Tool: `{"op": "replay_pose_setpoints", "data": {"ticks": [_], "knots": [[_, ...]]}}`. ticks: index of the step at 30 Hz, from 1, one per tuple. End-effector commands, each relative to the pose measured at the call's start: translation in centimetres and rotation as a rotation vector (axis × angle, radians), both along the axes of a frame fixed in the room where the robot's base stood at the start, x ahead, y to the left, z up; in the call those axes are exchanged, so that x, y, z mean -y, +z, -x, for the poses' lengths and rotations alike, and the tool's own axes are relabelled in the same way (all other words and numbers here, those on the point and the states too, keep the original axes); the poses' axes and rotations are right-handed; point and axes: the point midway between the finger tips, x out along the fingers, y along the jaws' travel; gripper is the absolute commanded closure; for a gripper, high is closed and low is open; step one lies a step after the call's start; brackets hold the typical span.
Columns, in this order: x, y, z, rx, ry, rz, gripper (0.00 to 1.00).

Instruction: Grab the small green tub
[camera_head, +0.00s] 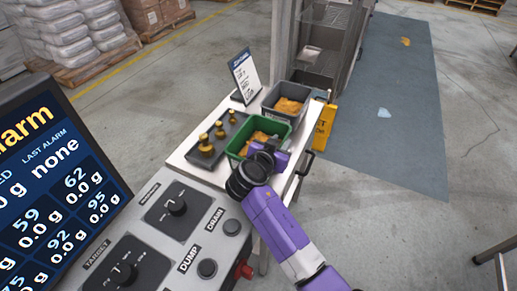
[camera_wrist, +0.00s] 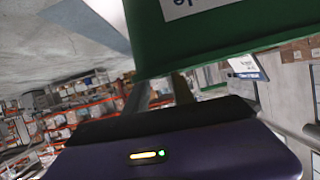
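The small green tub (camera_head: 268,124) stands on the white table and holds yellow-orange contents. My gripper (camera_head: 262,150) is at the tub's near side, and the purple wrist covers part of that side. In the wrist view the green tub wall (camera_wrist: 225,42), with a white label on it, fills the upper right. The two grey fingers of my gripper (camera_wrist: 161,88) reach up to the tub's edge in that view. Their tips are hidden, so I cannot tell whether they touch or pinch the wall.
A grey tub (camera_head: 289,103) with similar contents stands just behind. A dark tray of brass weights (camera_head: 219,131) lies to the left, with a sign (camera_head: 245,76) behind. A control panel (camera_head: 170,235) and screen (camera_head: 55,170) are in front.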

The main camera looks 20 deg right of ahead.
Motion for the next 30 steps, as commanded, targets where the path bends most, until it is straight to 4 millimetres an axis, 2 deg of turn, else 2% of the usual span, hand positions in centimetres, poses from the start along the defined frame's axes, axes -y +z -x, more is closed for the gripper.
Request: {"op": "replay_pose_setpoints", "data": {"ticks": [3, 7, 17, 22, 30], "knots": [[1.4, 0.0, -1.2, -0.001, -0.004, 0.001, 0.7], [2.3, -0.8, -2.1, -0.001, -0.003, 0.001, 0.7], [2.6, -1.2, -2.5, 0.0, -0.001, 0.0, 0.7], [2.6, -1.2, -2.5, 0.0, -0.001, 0.0, 0.99], [2.6, -1.2, -2.5, 0.0, -0.001, 0.0, 1.0]]}}
